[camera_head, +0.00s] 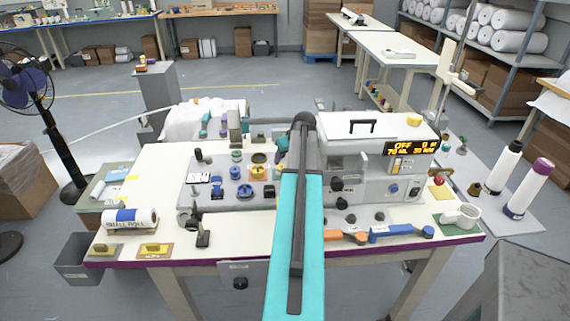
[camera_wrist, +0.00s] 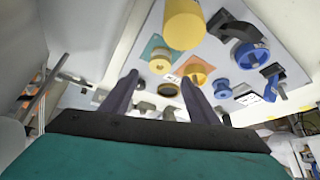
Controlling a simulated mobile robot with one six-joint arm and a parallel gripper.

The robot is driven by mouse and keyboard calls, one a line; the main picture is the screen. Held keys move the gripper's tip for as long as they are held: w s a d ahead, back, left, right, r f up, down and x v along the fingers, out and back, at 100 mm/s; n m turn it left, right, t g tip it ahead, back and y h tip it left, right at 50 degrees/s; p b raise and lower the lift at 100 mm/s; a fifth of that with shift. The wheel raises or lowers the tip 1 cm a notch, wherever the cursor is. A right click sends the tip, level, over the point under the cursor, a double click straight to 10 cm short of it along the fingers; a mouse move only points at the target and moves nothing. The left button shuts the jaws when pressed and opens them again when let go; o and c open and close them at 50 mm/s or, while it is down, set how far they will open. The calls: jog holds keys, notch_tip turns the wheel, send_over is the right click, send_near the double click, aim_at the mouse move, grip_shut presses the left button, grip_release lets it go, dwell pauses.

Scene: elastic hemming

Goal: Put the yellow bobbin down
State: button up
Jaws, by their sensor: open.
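In the wrist view, my gripper (camera_wrist: 161,78) is open, with its two dark fingers apart and nothing held between them. Beyond the fingertips, a small yellow bobbin (camera_wrist: 195,74) sits on an orange patch, and another small yellowish one (camera_wrist: 160,63) sits at a green patch. I cannot tell which of them is the task's yellow bobbin. A larger yellow cylinder (camera_wrist: 184,25) stands nearer the camera. In the head view, my teal arm reaches over the table, and the fingertips are not clear there.
The white table (camera_head: 262,228) carries a sewing machine (camera_head: 362,158) and a grey panel with several spools. A blue bobbin (camera_wrist: 221,89) and a blue spool (camera_wrist: 248,56) are close by. A small roll (camera_head: 130,218) lies at the left; orange and blue tools lie at the front right.

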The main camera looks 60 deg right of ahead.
jog(key=shift+v, duration=1.15)
